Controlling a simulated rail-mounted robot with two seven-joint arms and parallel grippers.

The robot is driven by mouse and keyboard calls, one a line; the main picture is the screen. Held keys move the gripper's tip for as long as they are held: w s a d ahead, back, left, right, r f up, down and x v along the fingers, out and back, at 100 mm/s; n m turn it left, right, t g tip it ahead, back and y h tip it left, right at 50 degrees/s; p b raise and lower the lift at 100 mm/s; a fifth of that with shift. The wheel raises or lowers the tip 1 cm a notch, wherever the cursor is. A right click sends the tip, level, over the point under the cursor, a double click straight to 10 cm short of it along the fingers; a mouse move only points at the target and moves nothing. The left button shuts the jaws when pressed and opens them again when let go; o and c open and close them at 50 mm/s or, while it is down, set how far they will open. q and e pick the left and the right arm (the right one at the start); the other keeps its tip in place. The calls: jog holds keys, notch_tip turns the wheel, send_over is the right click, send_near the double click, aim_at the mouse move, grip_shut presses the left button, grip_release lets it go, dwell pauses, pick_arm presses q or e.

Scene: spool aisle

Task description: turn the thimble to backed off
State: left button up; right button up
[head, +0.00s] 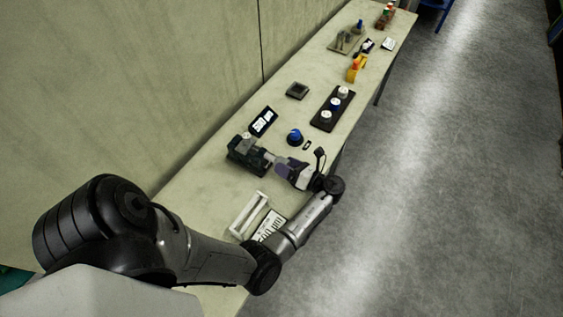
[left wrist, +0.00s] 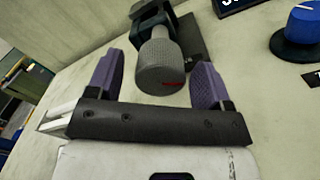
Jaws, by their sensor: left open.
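The thimble (left wrist: 162,68) is a grey knurled cylinder with a red mark on its lower face, in the left wrist view. It joins a dark green and black holder behind it (left wrist: 180,35). In the head view the holder (head: 246,156) sits on the bench. My left gripper (head: 277,161) is at the right side of the holder. In the left wrist view its two purple fingers (left wrist: 155,80) stand apart, one on each side of the thimble, with gaps visible. My right gripper is in neither view.
On the bench (head: 210,190) are a blue knob (head: 295,137), a dark display (head: 263,121) and a black strip with several round knobs (head: 332,109). A white frame (head: 248,214) and a printed card (head: 269,226) lie nearer. A wall runs along the left; open floor lies right.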

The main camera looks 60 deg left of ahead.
pick_arm(q)
jog(key=shift+x, duration=1.05)
jog(key=shift+c, duration=0.5)
jog(key=c, duration=0.8)
jog(key=shift+c, duration=0.2)
